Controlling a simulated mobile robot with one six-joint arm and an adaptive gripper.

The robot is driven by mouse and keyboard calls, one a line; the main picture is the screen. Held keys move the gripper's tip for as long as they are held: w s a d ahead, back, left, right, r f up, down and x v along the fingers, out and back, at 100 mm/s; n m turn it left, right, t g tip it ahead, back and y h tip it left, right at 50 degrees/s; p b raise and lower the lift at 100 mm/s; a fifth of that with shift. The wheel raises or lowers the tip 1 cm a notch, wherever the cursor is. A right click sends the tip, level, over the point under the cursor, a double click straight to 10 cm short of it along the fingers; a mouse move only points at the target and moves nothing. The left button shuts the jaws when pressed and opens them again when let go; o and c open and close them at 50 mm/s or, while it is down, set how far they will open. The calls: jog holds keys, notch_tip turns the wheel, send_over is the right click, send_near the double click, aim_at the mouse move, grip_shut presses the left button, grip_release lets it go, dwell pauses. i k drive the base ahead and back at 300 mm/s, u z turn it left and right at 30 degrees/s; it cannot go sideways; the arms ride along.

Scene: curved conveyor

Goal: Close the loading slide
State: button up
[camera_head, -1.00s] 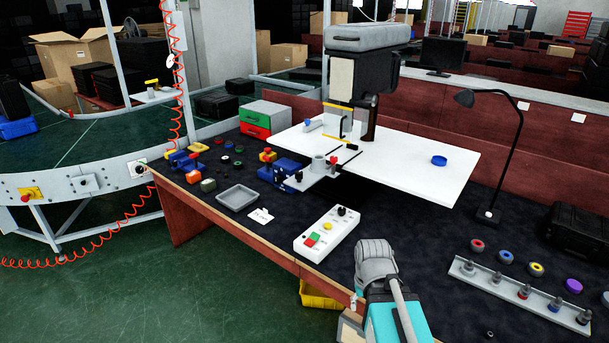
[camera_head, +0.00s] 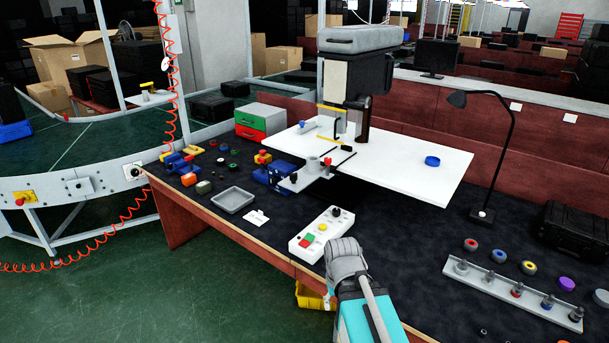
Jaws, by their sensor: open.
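The loading slide (camera_head: 300,181) is a light plate sticking out from the front edge of the white machine table (camera_head: 417,172). The slide appears pulled out toward the front of the bench. My arm's grey joint and teal link are at the bottom centre, short of the slide and lower right of it. My gripper cannot be made out in this view.
A control box (camera_head: 322,232) with coloured buttons lies between my arm and the slide. A grey tray (camera_head: 233,199), a white card (camera_head: 256,218) and a blue clamp-like part (camera_head: 275,174) are left. A peg rack (camera_head: 512,291) and a black lamp (camera_head: 492,150) stand right.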

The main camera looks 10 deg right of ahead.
aim_at(309, 173)
jog(key=u, duration=0.05)
jog(key=i, duration=0.5)
jog(key=z, duration=0.1)
jog(key=k, duration=1.35)
jog(key=z, duration=0.5)
jog(key=i, duration=1.65)
jog(key=u, duration=0.65)
